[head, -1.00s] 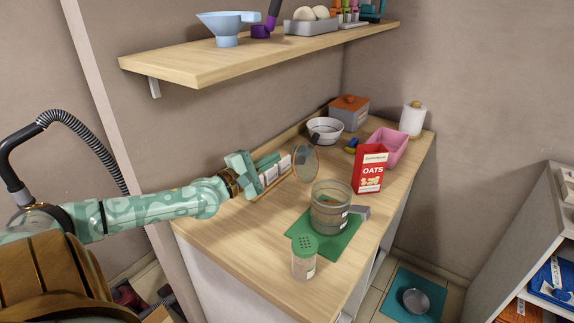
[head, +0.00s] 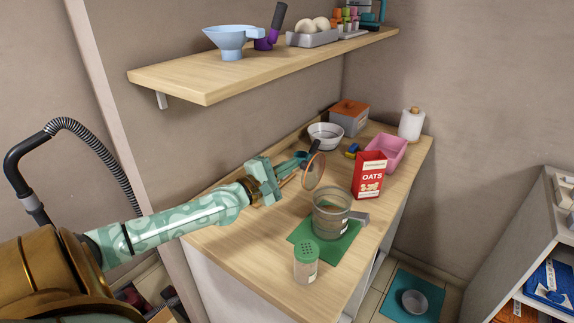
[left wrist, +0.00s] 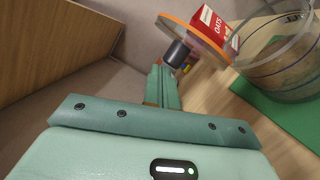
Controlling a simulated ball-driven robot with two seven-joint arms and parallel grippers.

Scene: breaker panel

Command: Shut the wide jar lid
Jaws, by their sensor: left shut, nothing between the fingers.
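The wide glass jar (head: 331,222) stands on a green mat (head: 304,232) on the counter. Its clear round lid (head: 318,176), with an orange rim, stands steeply open at the jar's far left side. In the left wrist view the lid (left wrist: 205,36) meets the jar (left wrist: 285,72) near the rim, and a dark knob (left wrist: 178,52) projects from its face. My left gripper (head: 300,160) is shut and empty, on the lid's left side. Its fingertips (left wrist: 162,72) are close to the knob; I cannot tell whether they touch. My right gripper is not in view.
A green-topped shaker (head: 305,262) stands in front of the jar. A red oats box (head: 369,176), pink bin (head: 388,150) and white bowl (head: 325,135) stand behind it. A wooden shelf (head: 215,85) overhangs the back. The counter's front left is clear.

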